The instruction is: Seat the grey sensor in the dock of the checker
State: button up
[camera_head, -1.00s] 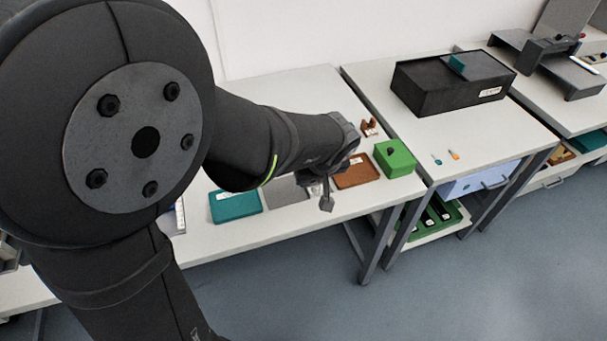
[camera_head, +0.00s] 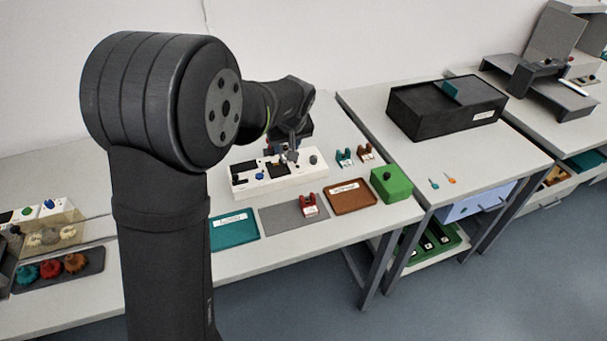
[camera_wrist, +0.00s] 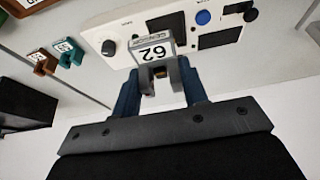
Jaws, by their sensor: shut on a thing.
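My gripper (camera_wrist: 160,88) is shut on the grey sensor (camera_wrist: 153,50), which has a white label reading 62. It holds the sensor over the near edge of the checker in the wrist view; whether they touch I cannot tell. The checker (camera_head: 247,186) is a white box with dark recesses, a blue button (camera_head: 260,176) and a dark knob (camera_head: 313,159). It also shows in the wrist view (camera_wrist: 122,32). In the head view my gripper (camera_head: 289,152) is above the checker's back part, and the sensor is small there. I cannot tell which recess is the dock.
Teal (camera_head: 344,157) and brown (camera_head: 365,152) sensors stand right of the checker. A red sensor (camera_head: 309,205) sits on the grey mat (camera_head: 280,221), between a teal tray (camera_head: 233,231) and a brown tray (camera_head: 350,197). A green box (camera_head: 397,184) stands at the table's right end.

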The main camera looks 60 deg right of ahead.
jog(key=w+d, duration=0.3)
jog(key=w, duration=0.2)
jog(key=shift+a+f, duration=0.1)
jog(key=shift+f, duration=2.45)
jog(key=shift+f, duration=1.25)
jog(key=shift+f, duration=0.1)
jog(key=shift+f, duration=0.65)
jog(key=o, duration=1.1)
jog(key=shift+c, duration=0.2)
